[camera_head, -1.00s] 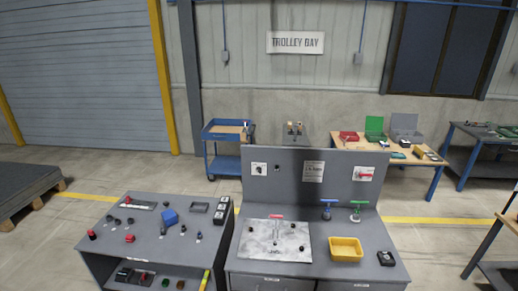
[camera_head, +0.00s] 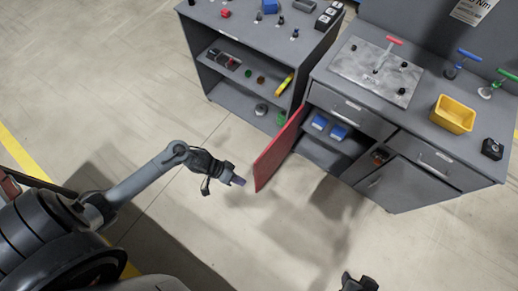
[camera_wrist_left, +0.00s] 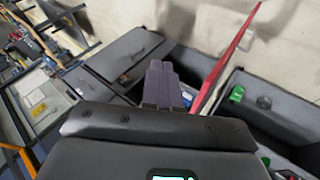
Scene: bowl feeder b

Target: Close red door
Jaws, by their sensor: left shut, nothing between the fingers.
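The red door (camera_head: 277,150) stands open at the left side of the grey cabinet (camera_head: 402,187), swung outward toward the front. Inside the opening are blue items (camera_head: 329,125) on a shelf. My left gripper (camera_head: 238,180) is shut and empty, just left of the door's outer face and apart from it. In the left wrist view the closed fingers (camera_wrist_left: 162,84) point toward the cabinet, and the red door (camera_wrist_left: 226,62) shows edge-on to their right. Part of my right gripper (camera_head: 359,283) shows at the bottom edge; its fingers are unclear.
A second grey bench (camera_head: 240,90) with open shelves stands behind and left of the door. The cabinet top holds a yellow bin (camera_head: 453,114) and a metal plate (camera_head: 375,72). The floor (camera_head: 225,235) before the door is clear.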

